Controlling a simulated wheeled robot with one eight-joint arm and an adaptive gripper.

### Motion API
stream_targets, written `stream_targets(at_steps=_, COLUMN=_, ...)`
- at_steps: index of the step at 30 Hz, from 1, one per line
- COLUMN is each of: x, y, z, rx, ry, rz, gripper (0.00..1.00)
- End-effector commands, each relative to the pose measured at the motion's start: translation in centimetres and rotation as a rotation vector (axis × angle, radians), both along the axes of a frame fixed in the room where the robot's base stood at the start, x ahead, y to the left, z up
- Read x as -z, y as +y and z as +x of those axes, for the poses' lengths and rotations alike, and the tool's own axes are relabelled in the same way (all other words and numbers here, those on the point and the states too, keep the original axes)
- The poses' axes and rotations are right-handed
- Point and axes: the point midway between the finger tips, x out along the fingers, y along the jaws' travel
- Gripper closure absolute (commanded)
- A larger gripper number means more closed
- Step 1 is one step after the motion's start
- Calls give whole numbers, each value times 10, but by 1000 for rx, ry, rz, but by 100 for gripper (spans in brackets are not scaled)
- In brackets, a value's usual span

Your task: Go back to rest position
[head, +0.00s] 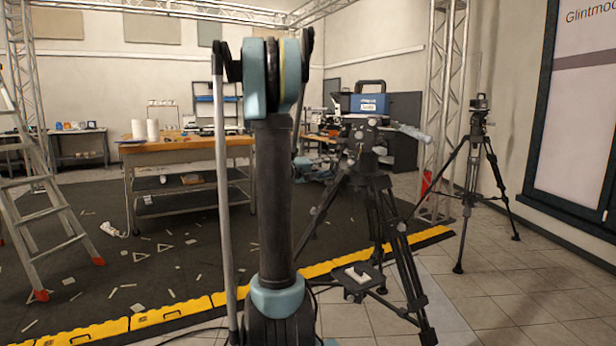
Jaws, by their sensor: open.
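My arm rises through the middle of the head view, with a dark link and teal joints. The arm's end and my gripper cannot be made out in this view. The arm hides part of the workbench and the floor behind it.
A tripod (383,220) with a blue box (369,104) stands close on the right, with a small tray (362,290) low on it. Another tripod (470,185) stands farther right. A stepladder (45,215) is left, a workbench (175,153) behind. A yellow-black edge strip (170,314) crosses the debris-strewn floor.

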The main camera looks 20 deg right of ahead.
Motion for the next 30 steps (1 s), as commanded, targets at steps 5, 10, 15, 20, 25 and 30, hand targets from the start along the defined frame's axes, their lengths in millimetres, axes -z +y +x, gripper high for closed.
stream_targets(at_steps=5, x=0, y=0, z=0, rx=0, ry=0, rz=2, gripper=53)
stream_targets(at_steps=10, x=7, y=10, z=-14, rx=-6, ry=-2, rz=61, gripper=53)
stream_targets(at_steps=15, x=28, y=37, z=-44, rx=-23, ry=-4, rz=212, gripper=53)
stream_targets(at_steps=20, x=55, y=69, z=-76, rx=-48, ry=2, rz=370, gripper=53)
stream_targets(at_steps=25, x=86, y=107, z=-110, rx=-77, ry=15, rz=540, gripper=53)
stream_targets(at_steps=30, x=118, y=148, z=-144, rx=-115, ry=33, rz=707, gripper=53)
